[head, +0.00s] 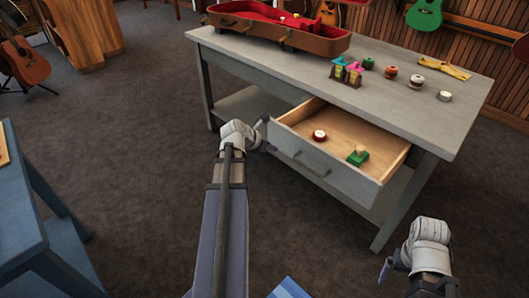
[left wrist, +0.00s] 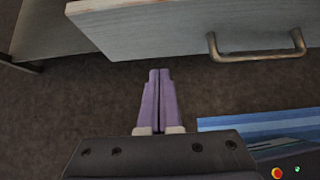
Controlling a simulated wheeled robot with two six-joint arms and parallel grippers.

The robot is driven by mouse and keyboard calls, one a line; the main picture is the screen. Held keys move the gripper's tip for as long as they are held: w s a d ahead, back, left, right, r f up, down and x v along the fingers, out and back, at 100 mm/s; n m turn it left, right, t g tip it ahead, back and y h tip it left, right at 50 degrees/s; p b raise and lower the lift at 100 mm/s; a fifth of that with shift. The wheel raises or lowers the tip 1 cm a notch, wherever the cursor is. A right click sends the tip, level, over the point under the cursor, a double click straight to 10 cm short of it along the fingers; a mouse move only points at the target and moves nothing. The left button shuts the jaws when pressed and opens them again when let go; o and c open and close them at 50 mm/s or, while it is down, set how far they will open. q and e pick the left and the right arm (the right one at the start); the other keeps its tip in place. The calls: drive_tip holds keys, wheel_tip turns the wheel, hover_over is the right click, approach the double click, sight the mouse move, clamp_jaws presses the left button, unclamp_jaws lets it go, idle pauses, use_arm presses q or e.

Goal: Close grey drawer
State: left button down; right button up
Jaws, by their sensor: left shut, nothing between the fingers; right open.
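The grey drawer (head: 325,172) is pulled well out of the grey table (head: 420,100), showing its wooden inside. A red-and-white round item (head: 319,135) and a green item with a pale knob (head: 358,157) lie in it. My left gripper (head: 267,146) is shut and empty by the left end of the drawer front. In the left wrist view its purple fingers (left wrist: 158,90) point toward the drawer front (left wrist: 180,25), with the metal handle (left wrist: 257,52) to their right. Whether they touch the front is unclear. My right gripper (head: 386,270) is at the lower right, apart from the drawer.
On the tabletop are an open red-lined instrument case (head: 280,32), a small rack with colored items (head: 346,75), several small round items and a yellow item (head: 444,67). A blue table (head: 30,220) stands at the left. Dark carpet (head: 140,150) lies clear between.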

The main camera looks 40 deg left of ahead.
sight(285, 144)
use_arm(q)
drive_tip(key=w, duration=0.3)
drive_tip(key=shift+w+d+f, duration=0.1)
drive_tip(key=shift+w+f, duration=0.15)
drive_tip(key=shift+w, duration=0.05)
drive_tip(key=shift+w+d, duration=0.1)
drive_tip(key=shift+w, duration=0.35)
use_arm(e)
drive_tip(key=shift+f, duration=0.25)
use_arm(q)
drive_tip(key=w, duration=0.9)
drive_tip(key=w+d, duration=0.1)
drive_tip(key=w, duration=0.9)
drive_tip(key=w+d, duration=0.1)
drive_tip(key=w, duration=0.8)
drive_tip(key=shift+w, duration=0.15)
drive_tip(key=shift+w+d, duration=0.1)
drive_tip(key=shift+w, duration=0.1)
drive_tip(key=shift+w+r, duration=0.1)
